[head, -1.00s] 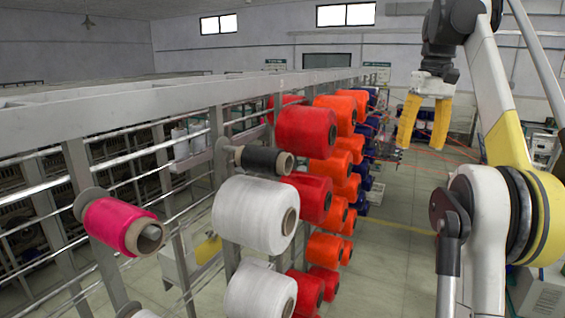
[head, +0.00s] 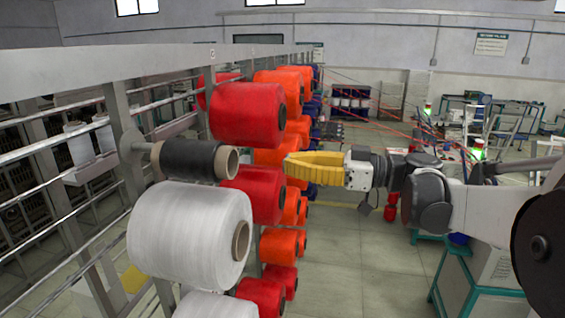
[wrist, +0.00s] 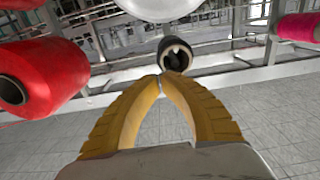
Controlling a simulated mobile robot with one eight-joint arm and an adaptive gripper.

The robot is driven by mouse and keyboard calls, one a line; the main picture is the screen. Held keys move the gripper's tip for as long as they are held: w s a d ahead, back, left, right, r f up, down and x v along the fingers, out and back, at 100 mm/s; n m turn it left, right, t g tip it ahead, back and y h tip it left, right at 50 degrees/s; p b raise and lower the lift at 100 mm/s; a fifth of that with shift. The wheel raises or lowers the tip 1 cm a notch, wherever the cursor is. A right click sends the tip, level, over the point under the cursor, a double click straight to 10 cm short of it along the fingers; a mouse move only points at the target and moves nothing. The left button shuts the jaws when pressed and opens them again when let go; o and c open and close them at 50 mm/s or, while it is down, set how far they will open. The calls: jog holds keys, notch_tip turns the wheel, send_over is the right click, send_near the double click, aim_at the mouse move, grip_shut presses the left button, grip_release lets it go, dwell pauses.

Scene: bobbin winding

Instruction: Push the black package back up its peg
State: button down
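The black package (head: 190,160) sits on a peg on the near face of the rack, with its pale tube end facing right. A short stretch of bare peg (head: 145,147) shows between it and the round backplate (head: 131,139). My gripper (head: 288,164) has yellow fingers closed tip to tip, pointing left toward the rack. It is empty and to the right of the black package, with a gap between. In the wrist view, the fingertips (wrist: 159,84) meet just below the open tube end of the black package (wrist: 175,54), apart from it.
A large white package (head: 190,234) hangs just below the black one. Red packages (head: 247,114) and orange packages (head: 272,88) fill neighbouring pegs farther along. A pink package (wrist: 298,28) shows at the right of the wrist view. The aisle floor (head: 350,250) is open.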

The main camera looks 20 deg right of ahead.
jog(key=x, duration=0.7)
dwell(0.3)
jog(key=shift+a, duration=0.2)
dwell(1.1)
jog(key=shift+x, duration=4.15)
jog(key=shift+d, duration=0.1)
jog(key=v, duration=0.6)
jog(key=shift+s+d+b, duration=0.3)
jog(key=shift+b, duration=0.05)
